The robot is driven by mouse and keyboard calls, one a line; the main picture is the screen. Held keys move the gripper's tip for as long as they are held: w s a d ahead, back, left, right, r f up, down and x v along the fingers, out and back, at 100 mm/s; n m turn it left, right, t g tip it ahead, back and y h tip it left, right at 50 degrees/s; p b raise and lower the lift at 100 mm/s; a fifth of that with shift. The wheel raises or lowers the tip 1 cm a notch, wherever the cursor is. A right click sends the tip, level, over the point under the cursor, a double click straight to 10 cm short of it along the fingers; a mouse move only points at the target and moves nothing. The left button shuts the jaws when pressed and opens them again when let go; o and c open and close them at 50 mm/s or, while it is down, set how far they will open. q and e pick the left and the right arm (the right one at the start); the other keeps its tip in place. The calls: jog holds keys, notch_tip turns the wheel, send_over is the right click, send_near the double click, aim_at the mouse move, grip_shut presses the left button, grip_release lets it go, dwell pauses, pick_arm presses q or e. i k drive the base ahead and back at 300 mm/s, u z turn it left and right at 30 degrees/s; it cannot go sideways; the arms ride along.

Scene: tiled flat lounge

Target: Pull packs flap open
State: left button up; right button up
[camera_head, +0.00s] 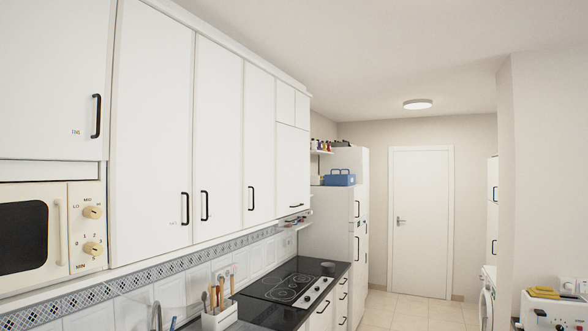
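White upper cabinet doors run along the left wall, all shut. The door above the microwave (50,80) has a vertical black handle at its right side and a small dark label too small to read surely. The tall door beside it (150,120) also has a vertical handle and a faint mark. At the far end, a shorter door (291,160) has a horizontal black handle along its lower edge, like a flap. I cannot read the word packs on any front. Neither of my grippers is in view.
A cream microwave (88,270) sits at the lower left. Below are a utensil holder (220,317), a black hob (290,287) and a dark counter. A tall white fridge (330,225) with a blue box (339,180) stands beyond. The tiled floor (410,312) ahead looks clear.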

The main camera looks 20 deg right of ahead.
aim_at(292, 143)
jog(key=z, duration=0.4)
jog(key=i, duration=0.7)
jog(key=z, duration=1.15)
jog(key=i, duration=3.6)
jog(key=u, duration=1.4)
jog(key=i, duration=1.2)
jog(key=u, duration=0.95)
